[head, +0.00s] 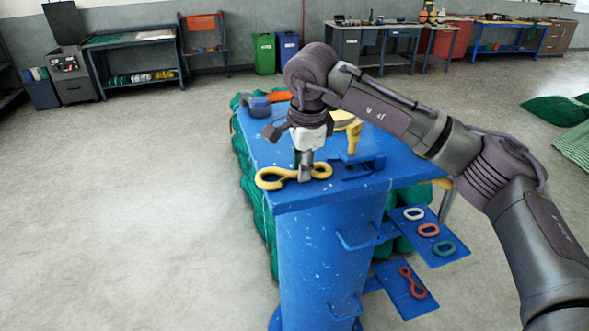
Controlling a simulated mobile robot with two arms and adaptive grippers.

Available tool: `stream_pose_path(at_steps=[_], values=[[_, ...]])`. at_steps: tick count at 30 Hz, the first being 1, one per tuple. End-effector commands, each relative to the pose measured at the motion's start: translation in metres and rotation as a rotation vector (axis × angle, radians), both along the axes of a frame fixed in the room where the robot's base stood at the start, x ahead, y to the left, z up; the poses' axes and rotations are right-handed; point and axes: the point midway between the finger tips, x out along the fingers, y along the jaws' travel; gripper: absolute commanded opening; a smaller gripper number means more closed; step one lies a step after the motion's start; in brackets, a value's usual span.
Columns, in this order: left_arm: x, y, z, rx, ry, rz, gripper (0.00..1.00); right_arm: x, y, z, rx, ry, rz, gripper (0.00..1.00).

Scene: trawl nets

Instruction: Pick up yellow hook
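The yellow hook (270,183) lies near the front left edge of the blue table top (287,200). It has a large curved end at the left and a smaller eye at the right. My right gripper (305,173) points down over the hook's middle, between its two ends. The fingertips overlap the hook in the head view and hide part of its shank. I see the fingers edge-on, so I cannot tell whether they are closed on it. My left gripper is not in view.
A grey shackle-like piece (244,104), a yellow upright part (354,137) and a blue bracket (360,166) share the table top. Low blue side plates carry several rings (428,230) and a red hook-like link (411,282). Green netting (243,160) hangs at the left side. The floor at left is clear.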

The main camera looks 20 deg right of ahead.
Motion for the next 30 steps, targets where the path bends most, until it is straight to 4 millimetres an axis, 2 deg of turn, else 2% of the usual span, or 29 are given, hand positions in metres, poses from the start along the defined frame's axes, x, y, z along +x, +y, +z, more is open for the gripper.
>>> stream_pose_path(at_steps=[5, 9, 25, 30], values=[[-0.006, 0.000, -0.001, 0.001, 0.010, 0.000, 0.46, 0.000, 0.000, 0.000, 0.000, -0.001, 0.000, 0.21], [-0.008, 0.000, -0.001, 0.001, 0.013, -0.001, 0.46, 0.000, 0.000, 0.000, 0.000, 0.000, 0.000, 0.00], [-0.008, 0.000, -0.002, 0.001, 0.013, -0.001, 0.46, 0.000, 0.000, 0.002, 0.001, -0.003, 0.000, 0.00], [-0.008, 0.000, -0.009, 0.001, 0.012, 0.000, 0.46, 0.001, 0.001, 0.018, 0.003, -0.006, 0.001, 0.00]])
